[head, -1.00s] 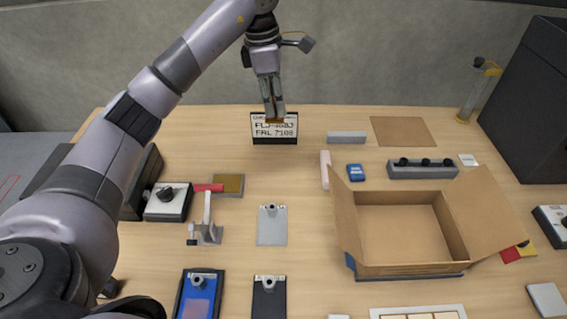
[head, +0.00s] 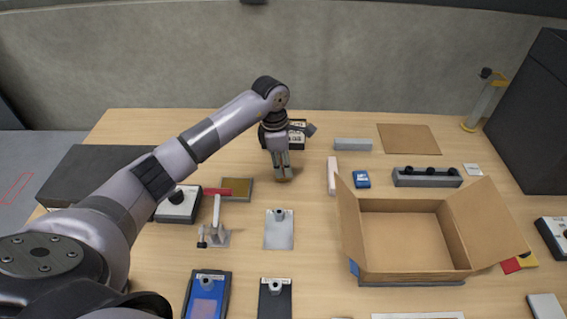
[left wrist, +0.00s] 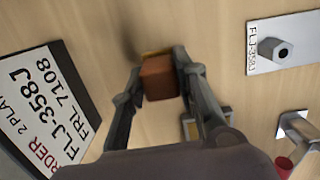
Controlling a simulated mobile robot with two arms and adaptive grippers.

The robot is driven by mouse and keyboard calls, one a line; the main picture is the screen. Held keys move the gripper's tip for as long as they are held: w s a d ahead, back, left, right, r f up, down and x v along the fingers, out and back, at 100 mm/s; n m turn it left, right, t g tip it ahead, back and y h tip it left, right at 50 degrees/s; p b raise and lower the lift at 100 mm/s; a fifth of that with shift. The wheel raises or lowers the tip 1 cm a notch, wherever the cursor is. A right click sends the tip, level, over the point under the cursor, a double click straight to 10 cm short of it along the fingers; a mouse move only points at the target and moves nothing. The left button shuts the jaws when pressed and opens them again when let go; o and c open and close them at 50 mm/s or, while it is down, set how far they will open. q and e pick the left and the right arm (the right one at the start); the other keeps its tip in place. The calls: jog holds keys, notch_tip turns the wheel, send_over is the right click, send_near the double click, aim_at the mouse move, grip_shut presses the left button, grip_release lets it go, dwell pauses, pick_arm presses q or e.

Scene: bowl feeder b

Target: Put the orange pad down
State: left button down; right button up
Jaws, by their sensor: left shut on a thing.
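The orange pad shows as a brown-orange block (left wrist: 159,80) in the left wrist view, between my fingertips. My left gripper (left wrist: 158,76) is shut on it. In the head view my left gripper (head: 283,173) points down, low over the table left of the middle, and only a little of the pad shows at its tips. I cannot tell whether the pad touches the table.
The order sign (left wrist: 48,112) stands behind the gripper. A silver plate (head: 279,238) lies in front of it, with a toggle clamp (head: 213,238) and a dark tray (head: 238,188) to the left. An open cardboard box (head: 408,273) stands to the right.

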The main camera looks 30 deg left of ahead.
pick_arm(q)
jog(key=shift+f, duration=0.3)
jog(key=shift+f, duration=0.1)
jog(key=shift+f, duration=0.1)
jog(key=c, duration=1.5)
grip_release()
jog(key=shift+o, duration=1.3)
